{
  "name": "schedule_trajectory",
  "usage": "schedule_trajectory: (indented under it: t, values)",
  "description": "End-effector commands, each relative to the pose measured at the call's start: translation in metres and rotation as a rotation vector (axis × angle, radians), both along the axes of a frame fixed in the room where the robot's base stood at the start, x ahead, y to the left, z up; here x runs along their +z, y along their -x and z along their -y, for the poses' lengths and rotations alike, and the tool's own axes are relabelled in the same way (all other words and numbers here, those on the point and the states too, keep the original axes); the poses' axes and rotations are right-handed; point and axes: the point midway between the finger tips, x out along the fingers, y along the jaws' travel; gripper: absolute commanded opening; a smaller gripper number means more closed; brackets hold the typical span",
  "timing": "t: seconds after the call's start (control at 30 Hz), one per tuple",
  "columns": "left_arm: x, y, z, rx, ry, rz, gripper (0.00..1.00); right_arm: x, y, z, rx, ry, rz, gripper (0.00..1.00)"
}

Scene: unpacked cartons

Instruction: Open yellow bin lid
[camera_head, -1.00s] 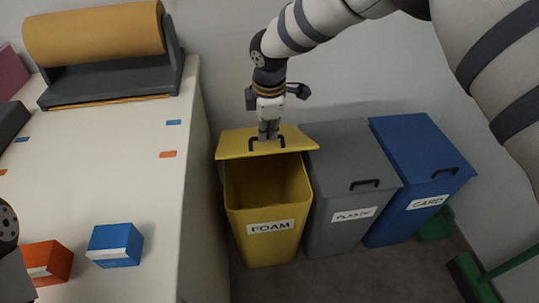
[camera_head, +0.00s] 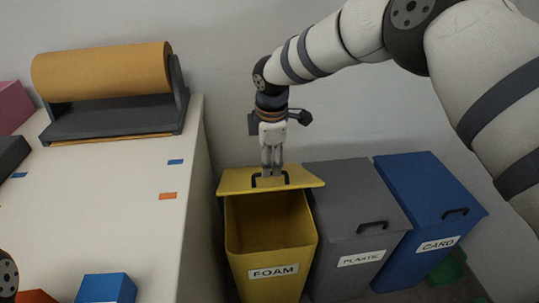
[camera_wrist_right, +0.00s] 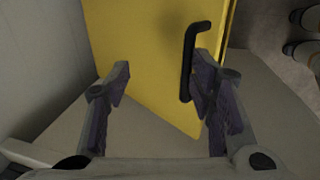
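The yellow bin (camera_head: 271,239), labelled FOAM, stands with its front opening exposed. Its yellow lid (camera_head: 237,181) is raised and tilted towards the wall, with a dark handle (camera_head: 257,182) on it. My right gripper (camera_head: 272,172) points down at the lid, its fingertips at the handle. In the right wrist view, the gripper (camera_wrist_right: 163,72) is open. The handle (camera_wrist_right: 187,68) lies between the fingers, close beside the right-hand finger, and the yellow lid (camera_wrist_right: 150,50) fills the space beyond. Whether a finger touches the handle cannot be told. My left gripper is not in view.
A grey PLASTIC bin (camera_head: 352,222) and a blue CARD bin (camera_head: 425,200) stand shut to the right of the yellow bin. A white table (camera_head: 110,225) with a brown paper roll (camera_head: 102,71) is on the left. The wall is close behind the bins.

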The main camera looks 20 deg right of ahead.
Motion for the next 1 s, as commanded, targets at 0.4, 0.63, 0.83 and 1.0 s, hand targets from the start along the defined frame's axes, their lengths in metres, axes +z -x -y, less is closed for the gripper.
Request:
schedule_trajectory:
  t: [0.4,0.63,0.83,1.0]
  values:
    - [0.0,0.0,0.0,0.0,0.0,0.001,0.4,0.004,-0.004,0.003,0.0,0.003,0.016,0.29]
    - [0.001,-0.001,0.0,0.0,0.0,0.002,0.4,0.052,0.006,-0.001,0.001,0.002,0.019,0.29]
    - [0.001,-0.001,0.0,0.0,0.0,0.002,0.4,0.101,0.017,-0.004,0.002,0.001,0.015,0.29]
    - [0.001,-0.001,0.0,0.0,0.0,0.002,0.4,0.121,0.023,-0.006,0.001,0.002,0.012,0.29]
